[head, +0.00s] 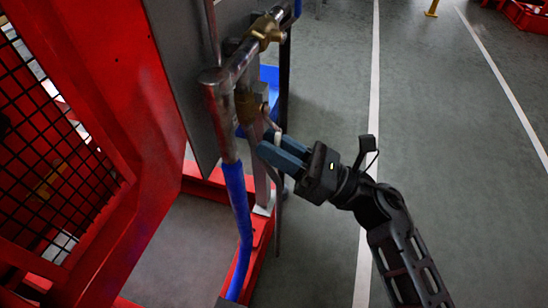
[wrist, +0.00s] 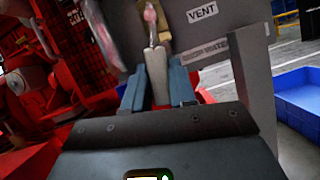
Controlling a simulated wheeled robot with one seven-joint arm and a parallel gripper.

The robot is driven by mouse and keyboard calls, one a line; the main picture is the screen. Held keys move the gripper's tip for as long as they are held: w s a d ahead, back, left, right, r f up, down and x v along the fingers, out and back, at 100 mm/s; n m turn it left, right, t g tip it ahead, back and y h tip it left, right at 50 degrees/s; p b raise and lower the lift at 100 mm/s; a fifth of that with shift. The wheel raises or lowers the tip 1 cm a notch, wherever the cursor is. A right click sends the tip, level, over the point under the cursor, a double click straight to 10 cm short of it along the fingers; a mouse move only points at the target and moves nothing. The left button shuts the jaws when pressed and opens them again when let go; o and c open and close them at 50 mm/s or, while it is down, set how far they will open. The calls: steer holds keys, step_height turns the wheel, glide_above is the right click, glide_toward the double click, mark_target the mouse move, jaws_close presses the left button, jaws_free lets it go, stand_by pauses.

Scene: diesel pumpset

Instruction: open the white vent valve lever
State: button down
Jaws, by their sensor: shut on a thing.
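The white vent valve lever (wrist: 157,75) stands upright between my gripper's two blue-grey fingers in the wrist view. In the head view the lever (head: 278,138) shows only as a small pale end at the fingertips. My gripper (wrist: 157,92) is shut on the lever; it also shows in the head view (head: 277,150), reaching in from the right. The lever joins a metal fitting above it, beside a plate with a "VENT" label (wrist: 202,13). A brass valve body (head: 246,104) sits on the pipe just left of my gripper. Most of the lever's lower part is hidden by the fingers.
A steel pipe (head: 219,110) with a blue hose (head: 238,215) runs down left of my gripper. A red frame with mesh (head: 130,110) fills the left. A blue bin (wrist: 300,103) stands at the right in the wrist view. The floor (head: 440,130) to the right is clear.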

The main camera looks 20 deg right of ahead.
steer(key=shift+w+d+f+n+g+y, duration=0.1)
steer(key=shift+w+d+n+g+y, duration=0.2)
steer(key=shift+n, duration=0.45)
steer(key=shift+w+d+f+n+g+y, duration=0.1)
steer(key=shift+w+d+n+g+y, duration=0.15)
steer(key=shift+n, duration=0.5)
steer(key=c, duration=1)
jaws_free()
steer(key=shift+a+r, duration=0.1)
steer(key=p+v, duration=0.1)
steer(key=v, duration=0.7)
